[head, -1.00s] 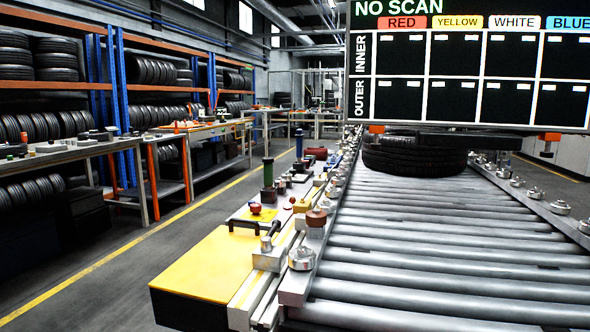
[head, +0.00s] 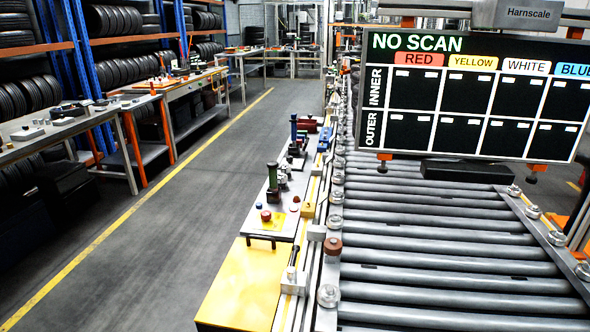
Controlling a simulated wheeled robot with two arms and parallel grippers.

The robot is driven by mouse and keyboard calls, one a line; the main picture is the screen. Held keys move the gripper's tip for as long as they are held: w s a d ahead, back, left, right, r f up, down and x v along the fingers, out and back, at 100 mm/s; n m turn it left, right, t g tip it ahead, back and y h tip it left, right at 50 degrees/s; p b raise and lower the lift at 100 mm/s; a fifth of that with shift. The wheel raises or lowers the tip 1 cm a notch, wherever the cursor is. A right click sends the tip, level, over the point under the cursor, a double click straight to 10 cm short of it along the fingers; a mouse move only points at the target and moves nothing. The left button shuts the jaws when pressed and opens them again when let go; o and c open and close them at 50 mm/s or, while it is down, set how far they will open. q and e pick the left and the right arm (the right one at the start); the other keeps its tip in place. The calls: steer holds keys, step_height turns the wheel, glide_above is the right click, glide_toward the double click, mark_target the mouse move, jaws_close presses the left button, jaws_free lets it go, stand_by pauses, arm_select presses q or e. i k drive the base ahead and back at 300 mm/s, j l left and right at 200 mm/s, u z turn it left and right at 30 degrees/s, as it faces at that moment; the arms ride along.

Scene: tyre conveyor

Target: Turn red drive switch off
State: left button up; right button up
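A control strip (head: 262,228) runs along the left side of the roller conveyor (head: 430,240). A reddish-brown round knob (head: 333,246) stands on a block nearer the rollers. A lever with a dark green grip (head: 272,176) stands upright behind the red button. Farther back are a blue-topped lever (head: 293,128) and a red part (head: 306,122). I cannot tell which red part is the drive switch, or its position. Neither of my grippers is in view.
A "NO SCAN" board (head: 480,95) hangs over the conveyor, with a dark flat object (head: 468,171) below it. A yellow box top (head: 243,285) is at the near end. Workbenches (head: 75,128) and tyre racks stand left. The floor aisle (head: 175,215) is clear.

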mark_target(267, 215)
steer(key=i+j+z, duration=0.15)
steer(key=j, duration=0.45)
steer(key=i+j+z, duration=0.15)
steer(key=j, duration=0.45)
steer(key=i+j+z, duration=0.2)
steer(key=j, duration=0.4)
steer(key=i+j+z, duration=0.15)
steer(key=j, duration=0.5)
steer(key=j+z, duration=0.15)
steer(key=j, duration=0.5)
steer(key=i, duration=0.05)
